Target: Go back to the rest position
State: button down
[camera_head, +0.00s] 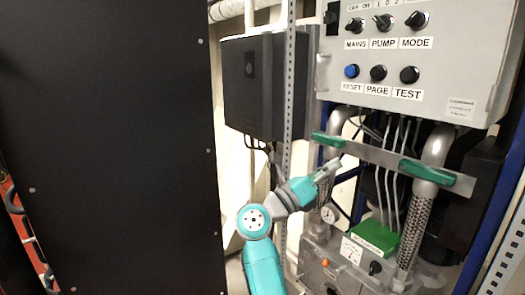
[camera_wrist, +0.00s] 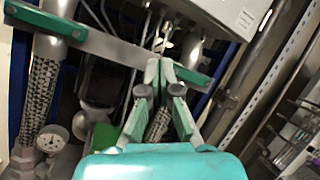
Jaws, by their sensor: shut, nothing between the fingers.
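My gripper (camera_head: 330,168) is at the end of my teal arm, in the middle of the head view. It appears just below the left green valve handle (camera_head: 328,139); whether it touches anything there I cannot tell. In the wrist view the green-padded fingertips (camera_wrist: 160,72) are together with nothing between them. They point toward the flat metal bar (camera_wrist: 105,47) and the pipes behind it.
A grey control box (camera_head: 420,60) with knobs hangs above my gripper. A right green handle (camera_head: 427,173), braided hoses and a gauge (camera_head: 329,213) are close by. A green box (camera_head: 374,238) sits below. A large black panel (camera_head: 110,150) fills the left.

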jog(key=s+d+f+n+t+y, duration=0.2)
jog(key=s+f+n+t+y, duration=0.4)
jog(key=s+f+n, duration=0.7)
jog(key=s+d+f+n+t+y, duration=0.2)
jog(key=s+f+n+t+y, duration=0.35)
jog(key=s+f+n, duration=0.7)
jog(key=s+f+n+g+y, duration=0.2)
jog(key=s+f+n, duration=0.2)
jog(key=s, duration=0.6)
jog(key=s+a+f+n+g+y, duration=0.1)
jog(key=s+f+n+g+y, duration=0.2)
jog(key=s+n, duration=0.4)
jog(key=s+f+n+g+y, duration=0.2)
jog(key=s+f+n, duration=0.3)
jog(key=s, duration=0.9)
jog(key=shift+s+a+f+n+y, duration=0.3)
jog(key=shift+s+a+n+y, duration=0.1)
jog(key=shift+n+y, duration=0.25)
